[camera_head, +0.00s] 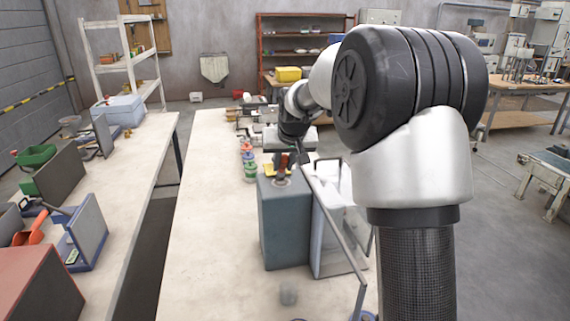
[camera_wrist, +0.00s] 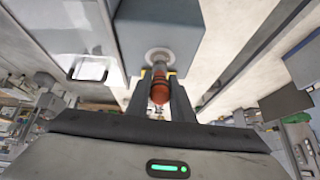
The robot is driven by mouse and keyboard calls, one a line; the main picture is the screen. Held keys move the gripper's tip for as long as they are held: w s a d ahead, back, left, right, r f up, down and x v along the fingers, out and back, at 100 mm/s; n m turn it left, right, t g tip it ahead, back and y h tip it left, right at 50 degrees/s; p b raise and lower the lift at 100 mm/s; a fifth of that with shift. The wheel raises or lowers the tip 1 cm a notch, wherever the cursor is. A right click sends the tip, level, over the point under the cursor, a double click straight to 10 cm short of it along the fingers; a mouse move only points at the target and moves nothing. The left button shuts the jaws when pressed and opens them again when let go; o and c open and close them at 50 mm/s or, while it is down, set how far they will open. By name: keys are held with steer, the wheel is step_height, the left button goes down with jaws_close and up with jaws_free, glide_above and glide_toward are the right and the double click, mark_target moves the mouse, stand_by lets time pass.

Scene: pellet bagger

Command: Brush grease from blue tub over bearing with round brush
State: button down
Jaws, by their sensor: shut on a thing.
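My gripper (camera_wrist: 159,82) is shut on a red-orange handle (camera_wrist: 160,92), which I take to be the round brush. In the head view the red handle (camera_head: 283,168) stands nearly upright above a blue-grey housing (camera_head: 284,225). A round pale fitting (camera_wrist: 158,55), likely the bearing, sits on the housing at the brush's far end. Whether the bristles touch it, or carry grease, I cannot tell.
A clear-walled frame (camera_head: 335,225) stands right beside the housing. The pale bench top (camera_head: 215,235) is bare on the left. A second bench (camera_head: 120,190) on the left holds scoops and bins.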

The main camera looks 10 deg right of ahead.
steer(key=shift+w, duration=0.1)
steer(key=shift+r+p, duration=1.2)
steer(key=shift+r, duration=1.85)
steer(key=shift+r, duration=0.1)
steer(key=shift+r, duration=1.4)
steer(key=shift+f, duration=0.15)
steer(key=shift+w+f+b, duration=0.25)
steer(key=shift+f+b, duration=0.25)
steer(key=shift+f, duration=0.15)
